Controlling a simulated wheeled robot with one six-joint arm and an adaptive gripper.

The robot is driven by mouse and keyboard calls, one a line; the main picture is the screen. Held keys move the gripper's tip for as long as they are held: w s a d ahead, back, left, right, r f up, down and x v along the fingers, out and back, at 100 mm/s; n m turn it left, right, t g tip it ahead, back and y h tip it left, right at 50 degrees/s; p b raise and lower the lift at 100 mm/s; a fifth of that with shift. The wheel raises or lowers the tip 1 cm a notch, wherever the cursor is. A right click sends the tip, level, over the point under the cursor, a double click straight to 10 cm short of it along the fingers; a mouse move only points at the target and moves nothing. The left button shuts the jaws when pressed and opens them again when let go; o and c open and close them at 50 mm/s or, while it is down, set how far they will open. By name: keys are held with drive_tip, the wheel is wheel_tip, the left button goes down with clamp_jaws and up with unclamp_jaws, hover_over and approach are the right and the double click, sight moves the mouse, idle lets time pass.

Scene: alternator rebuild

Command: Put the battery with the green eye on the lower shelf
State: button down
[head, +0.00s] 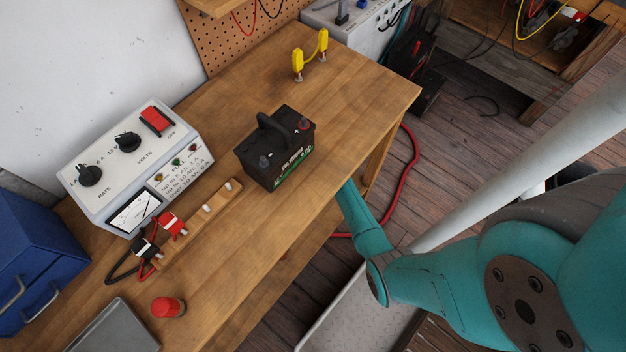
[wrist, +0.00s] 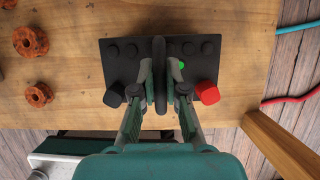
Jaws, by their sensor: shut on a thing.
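The battery with the green eye (wrist: 124,70) is black, with a black post, a red post and a lit green eye (wrist: 182,65), in the wrist view. My gripper (wrist: 160,76) is shut on its upright handle (wrist: 160,48). The battery is over the wooden lower shelf (wrist: 75,75), near the front edge; I cannot tell whether it rests on it. In the head view my gripper and this battery are hidden below the bench top, where my arm reaches down. Another black battery (head: 275,148) stands on the bench top, with no green eye visible.
Several copper-coloured round parts (wrist: 31,42) lie on the shelf's left. A wooden leg (wrist: 284,145) stands at lower right, with a red cable (wrist: 291,98) beyond it.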

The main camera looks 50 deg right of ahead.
drive_tip(key=shift+w+d, duration=0.1)
drive_tip(key=shift+w, duration=0.1)
drive_tip(key=c, duration=1.2)
unclamp_jaws()
drive_tip(key=shift+s, duration=0.15)
